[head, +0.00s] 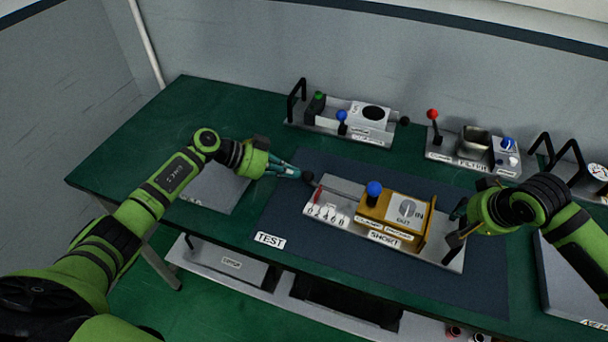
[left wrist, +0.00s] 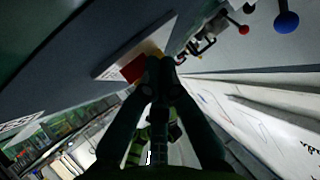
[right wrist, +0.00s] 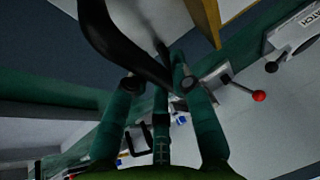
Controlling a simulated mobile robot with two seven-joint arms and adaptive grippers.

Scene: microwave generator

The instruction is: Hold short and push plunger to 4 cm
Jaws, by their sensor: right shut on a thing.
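The short (head: 384,238) is a pale base with a yellow block, a blue knob (head: 374,188) and an IN/OUT plate, lying on the dark mat. Its plunger rod ends at the left in a dark knob (head: 308,177). A red marker (head: 317,193) stands near the numbered scale (head: 325,211); the exact reading is too small to tell. My left gripper (head: 296,173) is shut, its fingertips at or against the plunger knob; contact is unclear. My right gripper (head: 458,214) is shut on the black handle (head: 455,242) at the short's right end, also large in the right wrist view (right wrist: 120,45).
Behind the mat stand a unit with a green and a blue knob (head: 340,122) and a filter unit with a red-topped lever (head: 470,150). A gauge unit (head: 597,172) is at the right. A TEST label (head: 270,240) marks the mat's front left. The mat in front is clear.

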